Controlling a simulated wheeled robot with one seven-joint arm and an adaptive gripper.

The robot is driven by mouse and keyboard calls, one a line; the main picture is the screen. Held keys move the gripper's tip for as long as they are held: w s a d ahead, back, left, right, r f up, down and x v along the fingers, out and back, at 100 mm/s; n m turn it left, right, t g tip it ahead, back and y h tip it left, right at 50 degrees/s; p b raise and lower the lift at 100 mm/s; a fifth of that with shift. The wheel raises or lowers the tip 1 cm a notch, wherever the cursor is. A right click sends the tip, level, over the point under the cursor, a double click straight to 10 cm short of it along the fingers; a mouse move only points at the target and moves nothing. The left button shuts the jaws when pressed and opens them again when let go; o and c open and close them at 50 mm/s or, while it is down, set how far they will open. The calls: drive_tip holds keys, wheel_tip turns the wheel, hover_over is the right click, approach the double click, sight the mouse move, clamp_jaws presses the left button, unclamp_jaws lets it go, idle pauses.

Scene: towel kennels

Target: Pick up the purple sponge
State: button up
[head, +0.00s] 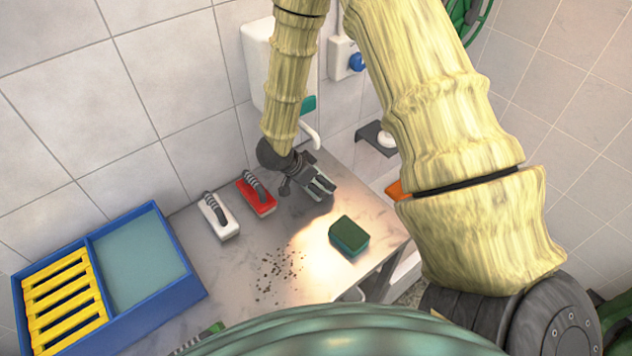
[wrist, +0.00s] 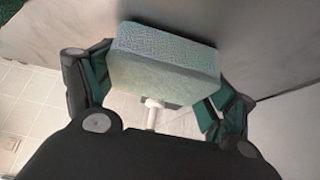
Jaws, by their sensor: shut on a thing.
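No purple sponge shows in either view. My gripper (head: 320,187) is over the back of the grey counter (head: 215,290), to the right of the red brush. In the wrist view my gripper (wrist: 160,85) is shut on a pale green-blue sponge (wrist: 165,60), a block with its sides between the two fingers. In the head view the held sponge is hard to make out among the fingers. Another sponge, dark green on top with a teal body (head: 349,237), sits on the counter in front of and to the right of my gripper, apart from it.
A red brush (head: 262,203) and a white brush (head: 226,229) lie left of my gripper. A blue tray (head: 195,285) with a yellow rack (head: 62,298) stands at the left. Dark crumbs (head: 275,275) dot the counter. A white dispenser (head: 257,65) hangs on the wall behind.

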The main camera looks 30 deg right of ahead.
drive_tip(key=shift+r, duration=0.2)
drive_tip(key=a+b, duration=0.1)
drive_tip(key=a, duration=0.1)
drive_tip(key=a+b, duration=0.1)
drive_tip(key=a, duration=0.2)
drive_tip(key=a+b, duration=0.1)
drive_tip(key=a, duration=0.2)
drive_tip(key=shift+s+a+r+b, duration=0.1)
drive_tip(key=shift+s+a+b, duration=0.15)
drive_tip(key=shift+s+b, duration=0.1)
wheel_tip(320, 180, up, 14)
drive_tip(key=b, duration=0.1)
drive_tip(key=shift+d, duration=0.25)
drive_tip(key=shift+o, duration=1)
drive_tip(key=c, duration=0.4)
